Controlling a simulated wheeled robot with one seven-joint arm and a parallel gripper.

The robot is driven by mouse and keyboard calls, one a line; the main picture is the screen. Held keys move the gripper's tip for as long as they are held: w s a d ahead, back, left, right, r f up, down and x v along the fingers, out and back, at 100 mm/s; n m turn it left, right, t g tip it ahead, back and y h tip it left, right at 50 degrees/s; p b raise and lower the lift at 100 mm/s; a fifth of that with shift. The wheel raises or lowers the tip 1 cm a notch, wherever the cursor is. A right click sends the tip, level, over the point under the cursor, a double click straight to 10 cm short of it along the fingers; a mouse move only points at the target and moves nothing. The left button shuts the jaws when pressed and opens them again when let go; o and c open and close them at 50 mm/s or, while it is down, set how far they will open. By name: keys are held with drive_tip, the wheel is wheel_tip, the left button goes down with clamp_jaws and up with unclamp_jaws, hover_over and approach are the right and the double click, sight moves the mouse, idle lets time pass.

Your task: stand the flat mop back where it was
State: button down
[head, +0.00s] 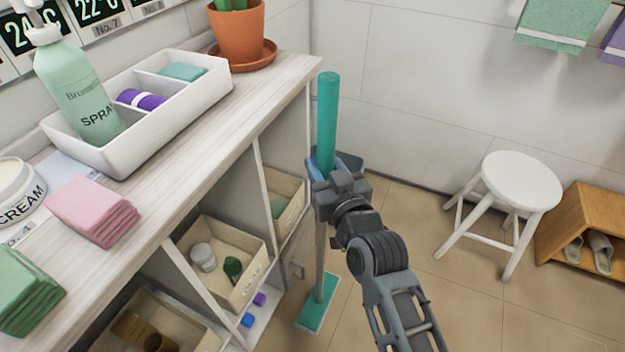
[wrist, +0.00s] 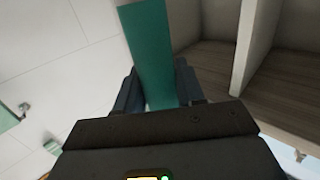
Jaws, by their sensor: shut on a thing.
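The flat mop (head: 327,115) has a teal upper handle, a grey lower pole and a flat teal head (head: 318,304). It stands nearly upright just off the right end of the cart, its head at the tiled floor. I cannot tell whether the head touches the floor. My gripper (head: 328,172) is shut on the teal handle, below its top end. In the wrist view, the teal handle (wrist: 150,50) runs between the two dark fingers (wrist: 155,95). The fingers and wrist hide part of the pole in the head view.
The cart top (head: 180,165) holds a white divided tray (head: 165,140), a plant pot (head: 240,35) and folded cloths (head: 92,212). Bins (head: 235,285) fill shelves below. A white stool (head: 520,180) and a wooden shoe rack (head: 585,215) stand right. Floor between stool and mop is clear.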

drive_tip(key=shift+w+a+f+b, duration=0.1)
drive_tip(key=shift+a+f+b, duration=0.2)
drive_tip(key=shift+f, duration=0.55)
drive_tip(key=shift+w+a+f+b, duration=0.15)
drive_tip(key=shift+a+f, duration=0.3)
drive_tip(key=shift+f, duration=0.4)
drive_tip(key=shift+s+a+f+b, duration=0.1)
drive_tip(key=shift+a+f+b, duration=0.2)
drive_tip(key=shift+f, duration=0.55)
drive_tip(key=shift+f, duration=0.1)
drive_tip(key=c, duration=0.7)
unclamp_jaws()
drive_tip(key=shift+f, duration=0.1)
